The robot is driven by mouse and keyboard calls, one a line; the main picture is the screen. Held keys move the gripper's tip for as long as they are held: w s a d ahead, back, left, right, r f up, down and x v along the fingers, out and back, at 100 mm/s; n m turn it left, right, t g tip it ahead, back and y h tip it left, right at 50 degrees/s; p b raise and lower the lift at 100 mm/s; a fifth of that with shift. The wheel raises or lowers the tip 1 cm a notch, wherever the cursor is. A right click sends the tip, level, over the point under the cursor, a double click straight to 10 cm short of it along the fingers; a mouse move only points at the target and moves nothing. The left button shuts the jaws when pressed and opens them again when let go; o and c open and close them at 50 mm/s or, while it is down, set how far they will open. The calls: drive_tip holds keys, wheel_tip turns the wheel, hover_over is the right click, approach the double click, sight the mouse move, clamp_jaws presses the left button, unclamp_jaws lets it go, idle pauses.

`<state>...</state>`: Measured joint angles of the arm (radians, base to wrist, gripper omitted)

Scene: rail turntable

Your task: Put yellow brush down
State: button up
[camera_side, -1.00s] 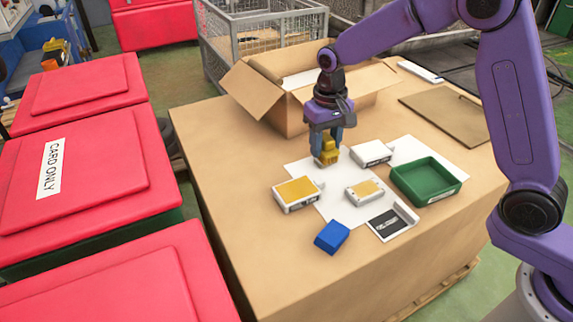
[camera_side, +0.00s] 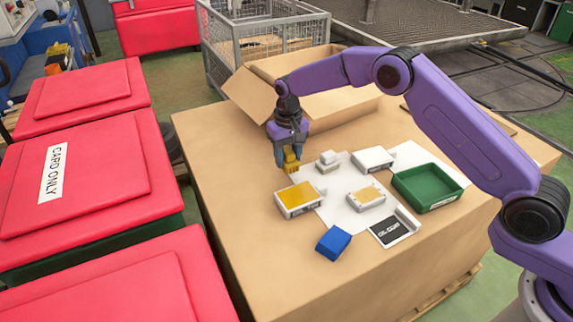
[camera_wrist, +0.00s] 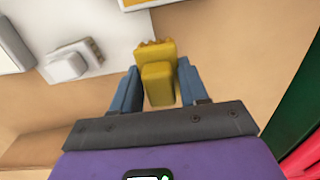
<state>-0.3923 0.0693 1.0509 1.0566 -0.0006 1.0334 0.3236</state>
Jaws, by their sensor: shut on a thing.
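The yellow brush (camera_side: 290,163) is held between the blue fingers of my gripper (camera_side: 290,158), which is shut on it. The brush is over the brown table top (camera_side: 235,150), left of the white sheet and behind the yellow-topped white box (camera_side: 298,198). I cannot tell whether its lower end touches the table. In the wrist view the brush (camera_wrist: 157,75) shows between the two fingers of my gripper (camera_wrist: 157,90), its jagged end pointing up in the picture.
A small white block (camera_side: 328,162) and a white box (camera_side: 373,160) stand right of my gripper. An open cardboard box (camera_side: 345,105) stands behind. Table left is clear.

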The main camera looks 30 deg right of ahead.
sight(286, 165)
drive_tip(key=shift+w+a+f, duration=0.1)
drive_tip(key=shift+w+f, duration=0.1)
drive_tip(key=shift+f, duration=1.65)
drive_tip(key=o, duration=1)
drive_tip(key=shift+f, duration=0.15)
wheel_tip(286, 165, up, 12)
drive_tip(key=shift+r, duration=0.2)
